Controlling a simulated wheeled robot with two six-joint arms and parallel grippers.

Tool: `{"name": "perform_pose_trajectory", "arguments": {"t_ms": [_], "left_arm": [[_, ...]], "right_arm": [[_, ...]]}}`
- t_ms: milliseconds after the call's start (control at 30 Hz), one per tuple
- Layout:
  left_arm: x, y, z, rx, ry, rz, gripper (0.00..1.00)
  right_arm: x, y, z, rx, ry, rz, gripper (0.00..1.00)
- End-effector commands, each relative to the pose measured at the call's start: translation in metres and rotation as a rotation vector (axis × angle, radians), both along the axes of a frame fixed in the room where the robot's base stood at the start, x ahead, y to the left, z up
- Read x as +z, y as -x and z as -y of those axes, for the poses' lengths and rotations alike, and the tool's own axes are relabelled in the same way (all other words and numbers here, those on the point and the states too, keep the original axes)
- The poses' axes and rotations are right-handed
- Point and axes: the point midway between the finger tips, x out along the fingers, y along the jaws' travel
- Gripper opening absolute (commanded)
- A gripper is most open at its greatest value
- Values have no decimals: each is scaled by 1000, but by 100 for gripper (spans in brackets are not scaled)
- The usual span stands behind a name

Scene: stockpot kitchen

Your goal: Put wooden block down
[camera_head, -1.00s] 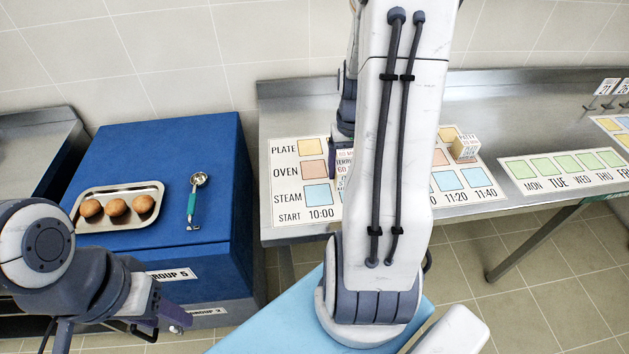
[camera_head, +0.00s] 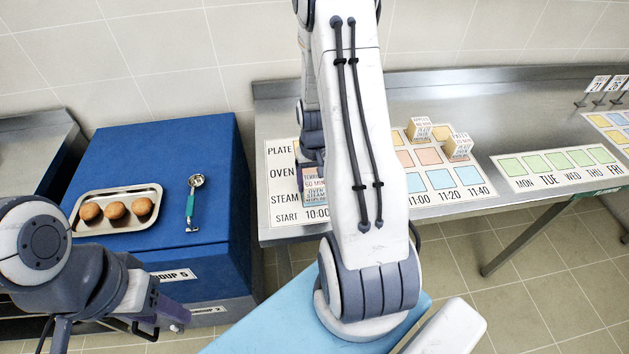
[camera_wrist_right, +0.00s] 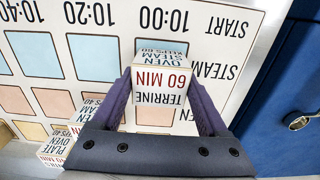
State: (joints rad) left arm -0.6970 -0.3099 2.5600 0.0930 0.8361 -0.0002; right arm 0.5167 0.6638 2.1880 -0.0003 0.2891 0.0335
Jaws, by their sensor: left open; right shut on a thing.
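The wooden block (camera_head: 315,191), printed "TERRINE 60 MIN", is at the left end of the white schedule board (camera_head: 284,186). My right gripper (camera_head: 313,172) is shut on it from above, and my right arm hides part of the board. In the right wrist view the block (camera_wrist_right: 160,76) sits between the two purple fingers, over the 10:00 column. I cannot tell whether it touches the board. My left gripper (camera_head: 172,316) is open and empty at the lower left, in front of the blue cabinet.
Two other printed blocks (camera_head: 419,128) (camera_head: 460,146) stand on the board's right part. A green weekday strip (camera_head: 515,171) lies further right on the steel table (camera_head: 340,100). A tray with buns (camera_head: 82,228) and a green-handled scoop (camera_head: 191,206) rest on the blue cabinet (camera_head: 170,150).

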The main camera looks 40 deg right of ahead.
Motion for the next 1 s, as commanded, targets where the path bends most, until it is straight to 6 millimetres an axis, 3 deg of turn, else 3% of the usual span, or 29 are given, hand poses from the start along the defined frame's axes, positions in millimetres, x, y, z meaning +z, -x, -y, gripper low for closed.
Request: {"name": "perform_pose_trajectory", "arguments": {"t_ms": [167, 200, 233, 633, 1000], "left_arm": [[-3, 0, 0, 0, 0, 0, 50], [-2, 0, 0, 0, 0, 0, 50], [-2, 0, 0, 0, 0, 0, 50], [-2, 0, 0, 0, 0, 0, 50], [-11, 0, 0, 0, 0, 0, 50]], "right_arm": [[-4, 0, 0, 0, 0, 0, 14], [-3, 0, 0, 0, 0, 0, 89], [-3, 0, 0, 0, 0, 0, 100], [8, -1, 1, 0, 3, 4, 100], [82, -1, 1, 0, 4, 7, 100]]}}
